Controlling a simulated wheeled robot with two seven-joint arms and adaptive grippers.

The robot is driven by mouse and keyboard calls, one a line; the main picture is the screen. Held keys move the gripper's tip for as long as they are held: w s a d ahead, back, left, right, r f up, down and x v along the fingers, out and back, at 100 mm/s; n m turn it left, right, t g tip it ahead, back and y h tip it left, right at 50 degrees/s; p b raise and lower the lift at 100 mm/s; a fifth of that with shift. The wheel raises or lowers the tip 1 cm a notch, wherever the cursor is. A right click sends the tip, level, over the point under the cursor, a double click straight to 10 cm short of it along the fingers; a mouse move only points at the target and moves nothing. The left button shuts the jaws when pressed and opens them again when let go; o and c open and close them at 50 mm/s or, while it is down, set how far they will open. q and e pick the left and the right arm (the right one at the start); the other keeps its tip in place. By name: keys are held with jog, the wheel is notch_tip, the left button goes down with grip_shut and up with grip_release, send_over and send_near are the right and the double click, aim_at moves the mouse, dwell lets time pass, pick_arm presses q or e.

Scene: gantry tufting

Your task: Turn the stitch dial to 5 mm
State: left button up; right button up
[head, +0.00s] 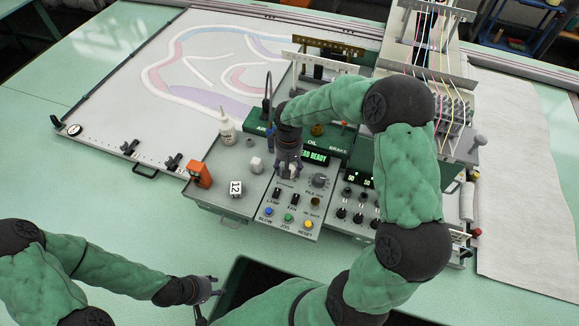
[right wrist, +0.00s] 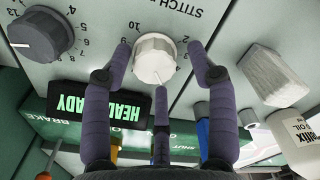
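The stitch dial (right wrist: 155,58) is a round off-white knob on a grey panel, seen upside down in the right wrist view. Part of the STITCH lettering and a few scale numbers show beside it; I cannot read its setting. My right gripper (right wrist: 159,62) is open, with purple-grey fingers spread on either side of the dial and a third finger at its lower edge. Gaps show between the two side fingers and the knob. In the head view my right gripper (head: 288,166) is over the panel and hides the dial. My left gripper (head: 208,292) is open and empty near the table's front edge.
A dark dial (right wrist: 38,35) sits beside the stitch dial. A green HEAD READY display (right wrist: 98,103) is close to the fingers. An oil bottle (head: 227,126), a white block (head: 256,165), an orange box (head: 200,174) and a block marked 12 (head: 236,188) stand left of the panel.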

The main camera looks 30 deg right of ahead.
jog(key=shift+s, duration=0.15)
jog(key=shift+r, duration=0.1)
notch_tip(320, 180, up, 12)
jog(key=shift+f, duration=0.2)
dwell(0.4)
